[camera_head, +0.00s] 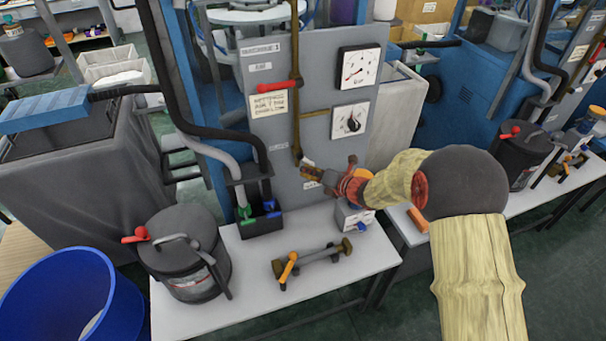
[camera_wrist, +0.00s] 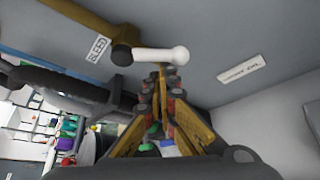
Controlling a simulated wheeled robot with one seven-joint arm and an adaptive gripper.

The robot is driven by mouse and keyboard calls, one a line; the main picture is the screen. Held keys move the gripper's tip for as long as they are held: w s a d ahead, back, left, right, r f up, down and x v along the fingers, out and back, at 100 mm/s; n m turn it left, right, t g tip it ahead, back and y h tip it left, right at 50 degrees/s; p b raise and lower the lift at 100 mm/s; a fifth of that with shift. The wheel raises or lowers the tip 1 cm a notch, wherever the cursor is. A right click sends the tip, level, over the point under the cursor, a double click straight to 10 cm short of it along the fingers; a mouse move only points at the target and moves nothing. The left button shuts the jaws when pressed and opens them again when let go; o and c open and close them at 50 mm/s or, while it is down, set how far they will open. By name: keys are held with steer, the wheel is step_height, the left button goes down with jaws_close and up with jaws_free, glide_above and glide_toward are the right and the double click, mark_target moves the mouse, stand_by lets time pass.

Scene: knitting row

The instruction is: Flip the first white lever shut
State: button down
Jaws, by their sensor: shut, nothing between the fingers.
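The white lever (camera_wrist: 160,55) sticks out sideways from a dark round pivot (camera_wrist: 123,55) on a brass pipe (camera_wrist: 90,25) in the wrist view. Its rounded tip points right. My gripper (camera_wrist: 160,78) is shut and empty, with its fingertips just below the lever in that view; I cannot tell whether they touch it. In the head view my gripper (camera_head: 308,171) is at the lower end of the brass pipe (camera_head: 296,125) on the grey panel (camera_head: 320,65).
On the white table (camera_head: 240,315) below are a dark pot (camera_head: 185,260), an orange-handled valve (camera_head: 288,268) and a small grey box (camera_head: 352,217). A blue bin (camera_head: 60,295) stands at left.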

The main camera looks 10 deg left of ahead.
mark_target(311, 162)
steer(key=shift+w+d+r+n+t+h+b, duration=0.4)
steer(key=shift+d+r+n+h+b, duration=0.25)
steer(key=shift+n+h+b, duration=0.6)
steer(key=shift+w+d+r+n+t+h+b, duration=0.35)
steer(key=shift+d+r+n+h+b, duration=0.35)
steer(key=shift+b, duration=0.95)
